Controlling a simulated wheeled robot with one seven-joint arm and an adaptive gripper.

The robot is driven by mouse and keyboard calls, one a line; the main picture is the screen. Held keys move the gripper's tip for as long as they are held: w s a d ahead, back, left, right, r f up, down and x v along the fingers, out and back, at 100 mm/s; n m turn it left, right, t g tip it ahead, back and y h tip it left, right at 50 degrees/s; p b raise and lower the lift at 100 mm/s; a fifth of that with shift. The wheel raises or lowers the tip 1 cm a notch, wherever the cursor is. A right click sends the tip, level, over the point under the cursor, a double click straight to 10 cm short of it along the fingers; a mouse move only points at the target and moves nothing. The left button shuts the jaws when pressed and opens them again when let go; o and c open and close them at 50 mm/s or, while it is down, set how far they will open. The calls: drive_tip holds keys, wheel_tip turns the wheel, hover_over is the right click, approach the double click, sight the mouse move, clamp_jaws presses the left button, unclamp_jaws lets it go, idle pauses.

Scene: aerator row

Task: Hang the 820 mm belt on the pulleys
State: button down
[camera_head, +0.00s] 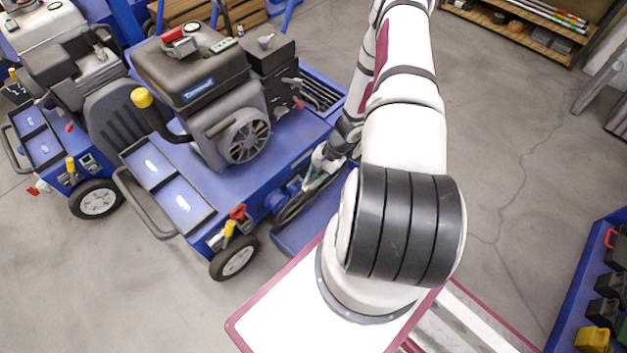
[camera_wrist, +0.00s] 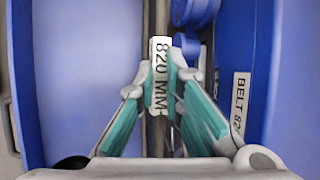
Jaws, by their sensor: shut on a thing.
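The belt (camera_wrist: 162,18) is a dark narrow band with a white "820 MM" label (camera_wrist: 161,75) in the wrist view. My gripper (camera_wrist: 167,68) has its teal fingers shut on the belt at the label. Blue round pulleys (camera_wrist: 190,45) show just right of the belt near the fingertips. In the head view my gripper (camera_head: 322,172) is at the right side of the nearest blue aerator (camera_head: 225,165), and dark belt runs show below it. Whether the belt sits in any pulley groove cannot be told; the fingers and my arm hide part of it.
A blue panel with a "BELT 82..." label (camera_wrist: 239,105) stands close on the right in the wrist view, and a blue wall (camera_wrist: 85,80) on the left. A second aerator (camera_head: 65,100) stands at left. A blue shelf (camera_head: 590,280) is at right. Open floor lies between.

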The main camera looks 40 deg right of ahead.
drive_tip(key=shift+w+a+b, duration=0.1)
drive_tip(key=shift+w+b, duration=0.8)
drive_tip(key=shift+w, duration=1.9)
drive_tip(key=shift+f+b, duration=0.4)
drive_tip(key=shift+b, duration=0.05)
idle(0.4)
drive_tip(key=c, duration=1.6)
unclamp_jaws()
drive_tip(key=v, duration=1.2)
drive_tip(key=shift+s, duration=0.1)
